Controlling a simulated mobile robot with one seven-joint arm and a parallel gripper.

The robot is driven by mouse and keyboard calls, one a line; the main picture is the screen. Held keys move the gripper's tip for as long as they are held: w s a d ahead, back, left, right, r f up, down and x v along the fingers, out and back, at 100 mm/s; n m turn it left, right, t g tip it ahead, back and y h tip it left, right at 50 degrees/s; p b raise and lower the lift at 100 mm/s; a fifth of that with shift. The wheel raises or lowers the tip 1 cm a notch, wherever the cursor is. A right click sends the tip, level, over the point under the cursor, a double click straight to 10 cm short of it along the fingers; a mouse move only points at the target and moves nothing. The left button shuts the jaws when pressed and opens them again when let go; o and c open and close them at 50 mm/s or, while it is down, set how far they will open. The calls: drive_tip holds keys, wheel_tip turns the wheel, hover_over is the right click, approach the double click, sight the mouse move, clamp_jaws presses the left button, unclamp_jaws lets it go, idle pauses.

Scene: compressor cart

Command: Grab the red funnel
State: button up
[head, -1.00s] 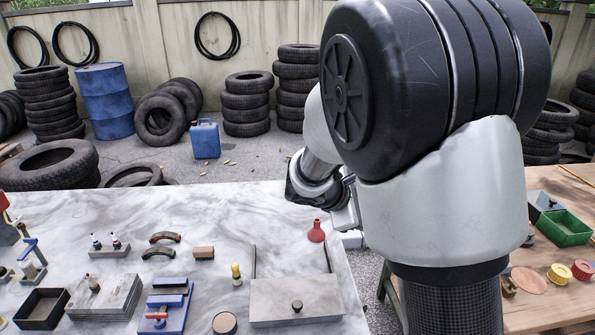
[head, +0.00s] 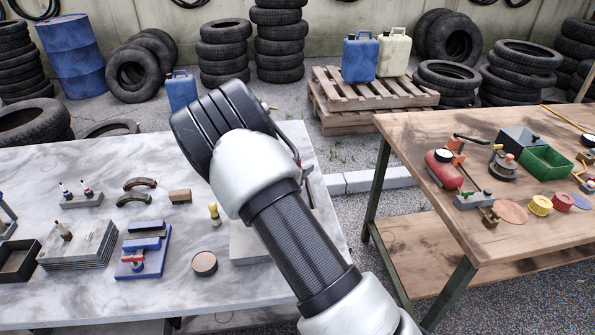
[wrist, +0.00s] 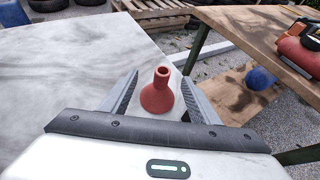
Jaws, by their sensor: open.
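The red funnel (wrist: 160,93) stands spout up on the pale marble table, near its right edge, in the wrist view. My gripper (wrist: 158,88) is open, with one finger on each side of the funnel. Gaps show between the funnel and both fingers, and nothing is held. In the head view my arm covers the funnel and the gripper.
The marble table (head: 100,165) holds several items left of my arm, including a yellow-topped peg (head: 214,214) and a round tin (head: 204,263). A wooden table (head: 410,150) with a red compressor tank (head: 443,169) stands to the right, across a gap.

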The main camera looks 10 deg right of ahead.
drive_tip(key=shift+w+d+f, duration=0.25)
drive_tip(key=shift+w, duration=0.15)
drive_tip(key=c, duration=1.1)
drive_tip(key=shift+r, duration=0.1)
